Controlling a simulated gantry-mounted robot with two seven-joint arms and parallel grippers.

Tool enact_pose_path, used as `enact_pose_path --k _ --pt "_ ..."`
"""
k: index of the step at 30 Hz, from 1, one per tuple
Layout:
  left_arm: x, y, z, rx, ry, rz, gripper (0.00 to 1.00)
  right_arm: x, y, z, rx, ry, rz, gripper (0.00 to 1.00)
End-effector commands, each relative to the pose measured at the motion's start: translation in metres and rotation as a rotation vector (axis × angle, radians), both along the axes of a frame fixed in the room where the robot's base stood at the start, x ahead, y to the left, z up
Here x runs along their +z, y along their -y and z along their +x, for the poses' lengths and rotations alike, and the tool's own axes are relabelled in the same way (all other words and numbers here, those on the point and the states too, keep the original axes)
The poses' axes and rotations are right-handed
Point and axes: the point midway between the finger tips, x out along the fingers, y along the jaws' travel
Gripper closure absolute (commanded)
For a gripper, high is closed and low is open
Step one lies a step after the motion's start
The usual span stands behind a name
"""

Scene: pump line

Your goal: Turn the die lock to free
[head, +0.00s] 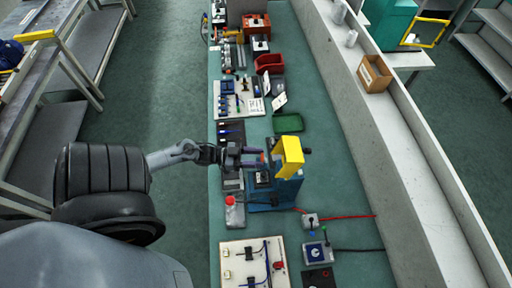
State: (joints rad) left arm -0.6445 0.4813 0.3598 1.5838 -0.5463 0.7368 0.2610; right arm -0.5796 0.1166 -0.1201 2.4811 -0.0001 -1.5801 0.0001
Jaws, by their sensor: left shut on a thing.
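The press has a blue base (285,195) and a yellow head (290,157) and stands on the green bench top. My left gripper (258,158) reaches in from the left, level with the press. Its fingers are shut on a small part at the left side of the press, which looks like the die lock. The fingers mostly hide this part, and I cannot tell which way the lock is turned. My right gripper is not in view.
A red-topped button post (231,211) stands close in front of my left gripper. A green tray (288,122) and a red bin (269,63) lie farther back. A white panel (252,264) and small control boxes (315,254) lie in front. A pale wall ledge (400,130) runs along the right.

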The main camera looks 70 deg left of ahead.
Motion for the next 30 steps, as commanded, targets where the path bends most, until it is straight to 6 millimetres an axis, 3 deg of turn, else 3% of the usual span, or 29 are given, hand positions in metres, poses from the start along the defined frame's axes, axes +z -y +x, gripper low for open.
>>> enact_pose_path --k 1,9,26,27,30 --pt "0.007 0.002 -0.001 0.03 0.001 -0.006 0.84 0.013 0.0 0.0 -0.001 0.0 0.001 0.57" --pt "0.003 0.004 -0.001 0.142 0.004 -0.003 0.84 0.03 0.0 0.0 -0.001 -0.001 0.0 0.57" --pt "0.001 0.004 -0.001 0.176 0.004 0.0 0.84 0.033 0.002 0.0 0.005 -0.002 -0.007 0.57" --pt "0.001 0.004 -0.001 0.176 0.004 0.0 0.52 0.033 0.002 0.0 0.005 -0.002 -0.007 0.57" --pt "0.001 0.004 -0.001 0.176 0.004 0.0 0.36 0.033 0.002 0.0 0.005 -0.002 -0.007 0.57"
